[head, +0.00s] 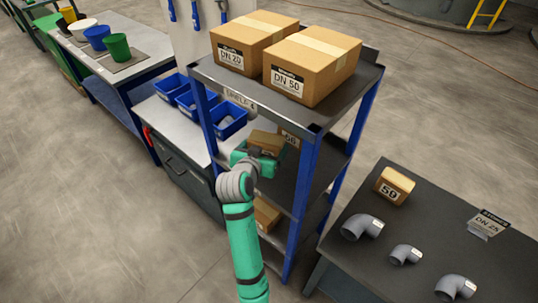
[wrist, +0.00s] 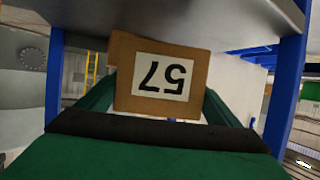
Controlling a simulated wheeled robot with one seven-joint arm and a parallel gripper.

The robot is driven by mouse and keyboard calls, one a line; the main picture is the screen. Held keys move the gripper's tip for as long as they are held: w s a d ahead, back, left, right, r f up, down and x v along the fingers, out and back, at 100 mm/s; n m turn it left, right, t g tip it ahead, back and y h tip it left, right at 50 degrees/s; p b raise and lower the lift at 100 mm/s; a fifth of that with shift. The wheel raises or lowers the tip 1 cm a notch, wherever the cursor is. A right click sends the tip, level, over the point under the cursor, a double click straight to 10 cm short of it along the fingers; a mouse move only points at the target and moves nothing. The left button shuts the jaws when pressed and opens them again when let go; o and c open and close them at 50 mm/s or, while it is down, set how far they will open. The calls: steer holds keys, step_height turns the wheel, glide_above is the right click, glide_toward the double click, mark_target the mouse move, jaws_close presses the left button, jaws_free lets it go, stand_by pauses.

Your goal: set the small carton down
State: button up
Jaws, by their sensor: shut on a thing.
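My gripper (head: 261,158) is shut on a small brown carton (head: 266,142) at the open side of the blue-post rack, below its top shelf. In the wrist view the carton (wrist: 161,72) sits between the two green fingers (wrist: 160,108), and its white label reads 57 upside down. The underside of a grey shelf (wrist: 200,17) is just above it. Whether the carton touches the middle shelf (head: 285,175) cannot be told, as my gripper and the posts hide its lower side.
Another carton (head: 290,139) shows behind the held one. One more carton (head: 267,214) is on a lower shelf. Two large cartons, DN 20 (head: 231,59) and DN 50 (head: 290,85), stand on top. A dark table at right holds carton 59 (head: 394,187) and grey elbows (head: 361,227).

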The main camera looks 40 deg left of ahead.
steer(key=shift+f, duration=2.5)
steer(key=shift+f, duration=0.1)
steer(key=o, duration=1.3)
steer(key=shift+f, duration=0.1)
steer(key=shift+c, duration=0.2)
steer(key=v, duration=1.2)
steer(key=shift+s, duration=0.15)
